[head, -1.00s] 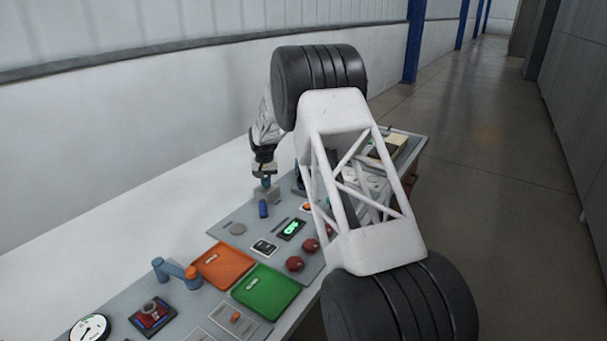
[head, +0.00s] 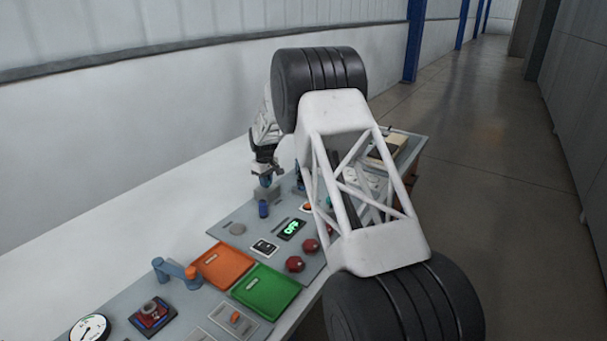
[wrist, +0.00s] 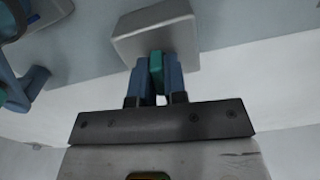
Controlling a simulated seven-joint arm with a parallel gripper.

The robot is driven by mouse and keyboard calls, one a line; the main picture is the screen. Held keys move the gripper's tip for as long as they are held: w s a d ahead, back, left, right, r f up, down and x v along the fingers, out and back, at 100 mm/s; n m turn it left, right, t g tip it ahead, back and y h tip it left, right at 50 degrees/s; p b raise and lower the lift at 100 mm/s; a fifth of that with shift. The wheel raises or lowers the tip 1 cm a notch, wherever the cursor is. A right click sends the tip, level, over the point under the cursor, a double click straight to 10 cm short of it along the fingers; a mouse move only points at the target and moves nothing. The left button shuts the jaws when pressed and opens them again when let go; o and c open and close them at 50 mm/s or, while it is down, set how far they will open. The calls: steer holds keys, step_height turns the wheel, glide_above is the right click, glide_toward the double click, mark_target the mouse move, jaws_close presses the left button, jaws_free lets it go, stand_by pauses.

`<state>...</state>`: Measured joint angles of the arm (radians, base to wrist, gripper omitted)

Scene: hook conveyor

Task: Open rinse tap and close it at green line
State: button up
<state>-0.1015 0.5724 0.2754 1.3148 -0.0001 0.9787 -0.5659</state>
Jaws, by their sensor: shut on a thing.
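The rinse tap appears to be the grey block (head: 268,194) with a dark blue piece (head: 263,209) at its front, at the far left of the panel in the head view. In the wrist view the grey block (wrist: 155,27) has a teal handle (wrist: 157,72) on it. My gripper (wrist: 158,78) is shut on this handle, one blue-grey finger on each side. In the head view my gripper (head: 265,177) is small, just above the block. I cannot make out a green line or any water.
A display (head: 291,229) reads OFF in green. Nearby are red knobs (head: 295,264), an orange tray (head: 222,265) and a green tray (head: 266,289). A blue fixture with an orange end (head: 178,270) and a gauge (head: 90,329) stand nearer. My arm hides part of the panel's right side.

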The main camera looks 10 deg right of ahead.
steer(key=shift+o, duration=0.2)
steer(key=shift+a+n, duration=0.1)
steer(key=shift+n, duration=0.9)
steer(key=o, duration=1.3)
steer(key=shift+o, duration=0.2)
steer(key=shift+r, duration=0.1)
steer(key=shift+r, duration=3.4)
